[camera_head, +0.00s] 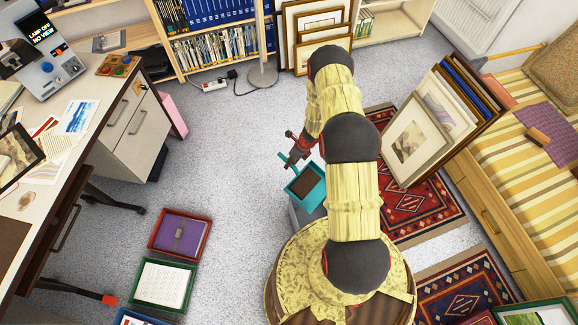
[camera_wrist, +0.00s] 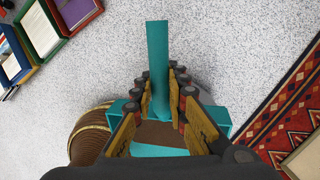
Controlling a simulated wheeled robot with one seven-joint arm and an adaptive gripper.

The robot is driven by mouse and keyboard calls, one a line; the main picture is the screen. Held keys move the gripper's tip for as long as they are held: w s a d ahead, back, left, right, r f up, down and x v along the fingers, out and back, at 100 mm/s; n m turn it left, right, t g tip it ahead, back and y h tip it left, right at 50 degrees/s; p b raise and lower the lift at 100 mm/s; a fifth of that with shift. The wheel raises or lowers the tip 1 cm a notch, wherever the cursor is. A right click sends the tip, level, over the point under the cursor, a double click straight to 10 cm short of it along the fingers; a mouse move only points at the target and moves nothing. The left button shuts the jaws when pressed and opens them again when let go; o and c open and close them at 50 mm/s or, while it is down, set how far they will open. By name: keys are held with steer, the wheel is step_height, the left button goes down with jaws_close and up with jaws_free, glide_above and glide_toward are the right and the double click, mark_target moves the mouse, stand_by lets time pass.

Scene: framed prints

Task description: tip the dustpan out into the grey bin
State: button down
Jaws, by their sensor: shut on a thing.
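The teal dustpan (camera_head: 307,199) is to the left of my arm in the head view, with brown dirt in its pan. In the wrist view the teal handle (camera_wrist: 157,50) runs between the fingers of my gripper (camera_wrist: 160,92), which is shut on it. My gripper also shows in the head view (camera_head: 294,158) at the handle. The wrist view shows brown dirt in the pan, partly hidden by the fingers and wrist. The grey bin (camera_head: 296,218) shows just below the dustpan, mostly hidden by it and my arm. I cannot tell whether they touch.
A desk (camera_head: 60,150) stands at the left. Several framed trays (camera_head: 178,237) lie on the floor at lower left. Framed prints (camera_head: 405,140) lean by the striped daybed (camera_head: 510,130) at the right, over a red rug (camera_head: 425,205). The carpet left of my gripper is clear.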

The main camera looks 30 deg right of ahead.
steer(key=shift+s+d+r+t+b, duration=0.15)
steer(key=shift+t+b, duration=0.35)
steer(key=shift+b, duration=0.95)
steer(key=shift+s+r+b, duration=0.2)
steer(key=shift+r+b, duration=0.1)
steer(key=shift+b, duration=0.6)
steer(key=shift+s+r+t+y+b, duration=0.15)
steer(key=shift+r+t+y+b, duration=0.25)
steer(key=shift+b, duration=0.5)
steer(key=b, duration=0.1)
steer(key=s+t+b, duration=0.1)
steer(key=b, duration=0.1)
steer(key=shift+s+d+r, duration=0.3)
steer(key=s+r+t+b, duration=0.1)
steer(key=b, duration=0.1)
steer(key=s+d+r+t+y+b, duration=0.1)
steer(key=s, duration=0.1)
steer(key=shift+s+n+t+b, duration=0.15)
steer(key=shift+n+t+b, duration=0.15)
steer(key=shift+b, duration=0.1)
steer(key=shift+s+d+r+t+y, duration=0.25)
steer(key=shift+s+r+t, duration=0.3)
steer(key=shift+s, duration=0.25)
steer(key=shift+s+d+r+t+y, duration=0.2)
steer(key=shift+s+r+t, duration=0.35)
steer(key=shift+s, duration=0.25)
